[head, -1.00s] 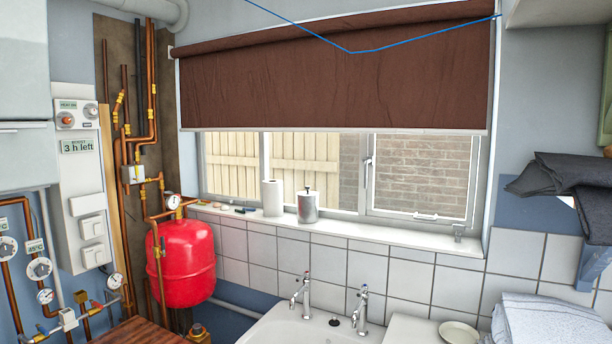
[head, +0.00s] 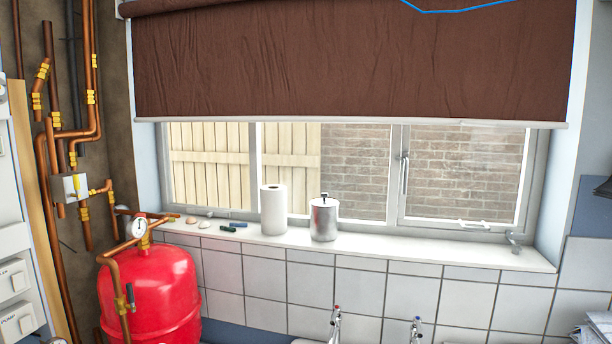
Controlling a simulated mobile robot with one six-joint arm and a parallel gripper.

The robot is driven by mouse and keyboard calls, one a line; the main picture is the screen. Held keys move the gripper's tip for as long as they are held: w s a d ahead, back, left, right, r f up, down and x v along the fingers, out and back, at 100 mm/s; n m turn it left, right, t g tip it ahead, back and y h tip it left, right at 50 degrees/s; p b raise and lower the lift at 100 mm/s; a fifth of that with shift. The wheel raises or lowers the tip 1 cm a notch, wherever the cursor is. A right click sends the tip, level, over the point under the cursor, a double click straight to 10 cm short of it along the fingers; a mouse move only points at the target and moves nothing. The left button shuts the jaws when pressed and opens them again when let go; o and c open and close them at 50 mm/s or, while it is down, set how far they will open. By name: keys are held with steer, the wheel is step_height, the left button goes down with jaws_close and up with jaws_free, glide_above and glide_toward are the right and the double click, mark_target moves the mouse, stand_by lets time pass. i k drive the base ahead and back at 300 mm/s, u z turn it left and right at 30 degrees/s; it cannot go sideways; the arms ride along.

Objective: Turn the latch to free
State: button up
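The window has a closed-looking right-hand pane with an upright white handle (head: 405,172) on its left frame bar. A pale horizontal stay (head: 473,225) lies along the bottom of that pane. A small grey fitting (head: 514,242) stands at the right end of the sill. I cannot tell which of these, if any, is the task's latch. No ironer shows in this view. My gripper is not in view.
A brown blind (head: 350,60) covers the window's upper part. A paper roll (head: 273,210) and a metal canister (head: 324,218) stand on the white sill (head: 400,248). A red tank (head: 150,295) and copper pipes (head: 88,70) are at left. Taps (head: 335,325) show below.

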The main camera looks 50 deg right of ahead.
mark_target(404, 158)
steer(key=z, duration=0.25)
steer(key=i, duration=0.1)
steer(key=z, duration=3.15)
steer(key=i, duration=0.5)
steer(key=u, duration=0.15)
